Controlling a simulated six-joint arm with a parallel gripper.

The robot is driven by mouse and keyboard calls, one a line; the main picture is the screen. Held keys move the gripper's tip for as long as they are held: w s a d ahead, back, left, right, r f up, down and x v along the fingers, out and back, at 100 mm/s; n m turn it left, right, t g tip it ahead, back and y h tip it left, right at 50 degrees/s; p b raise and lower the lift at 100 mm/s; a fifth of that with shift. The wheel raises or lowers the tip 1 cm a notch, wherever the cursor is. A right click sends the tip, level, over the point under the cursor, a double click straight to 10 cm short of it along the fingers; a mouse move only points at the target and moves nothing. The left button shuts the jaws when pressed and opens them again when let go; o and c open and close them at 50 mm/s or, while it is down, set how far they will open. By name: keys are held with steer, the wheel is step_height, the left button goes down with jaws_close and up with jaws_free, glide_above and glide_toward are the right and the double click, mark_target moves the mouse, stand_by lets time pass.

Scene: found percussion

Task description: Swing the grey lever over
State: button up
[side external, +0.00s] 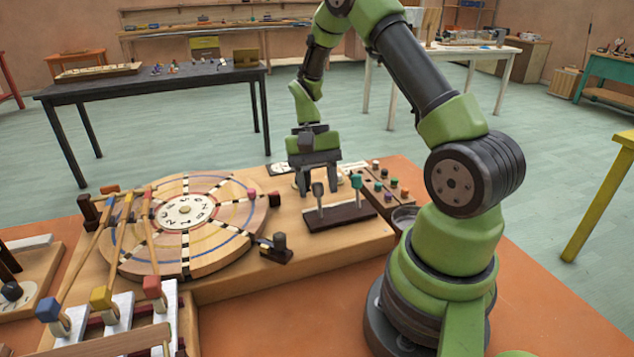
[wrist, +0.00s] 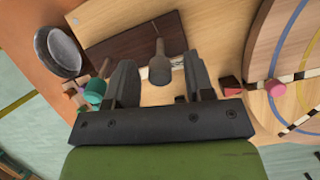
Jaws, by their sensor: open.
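The grey lever (side external: 318,196) stands on a dark wooden base (side external: 345,218), left of a teal-topped lever (side external: 356,184). My gripper (side external: 318,187) points down at the grey lever, its two fingers apart. In the wrist view the grey lever (wrist: 160,66) shows in the gap between the open fingers of my gripper (wrist: 158,62), with clear space on both sides. I cannot tell whether its knob is fully between the fingertips. The teal-topped lever (wrist: 95,91) lies just outside the left finger in that view.
A round numbered wooden disc (side external: 190,235) lies left of the levers. Coloured mallets lie at the left.

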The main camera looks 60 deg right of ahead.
steer(key=shift+c, duration=0.3)
jaws_close()
steer(key=shift+s+a+r+t+h, duration=0.2)
steer(key=shift+s+a+t+h, duration=0.4)
steer(key=shift+t+h, duration=0.4)
steer(key=shift+s+a+t+h, duration=0.5)
steer(key=shift+s+t+h, duration=0.05)
steer(key=shift+t+h, duration=0.35)
steer(key=shift+o, duration=0.3)
jaws_free()
step_height(320, 180, up, 10)
steer(key=shift+s+a, duration=0.25)
steer(key=shift+s, duration=0.05)
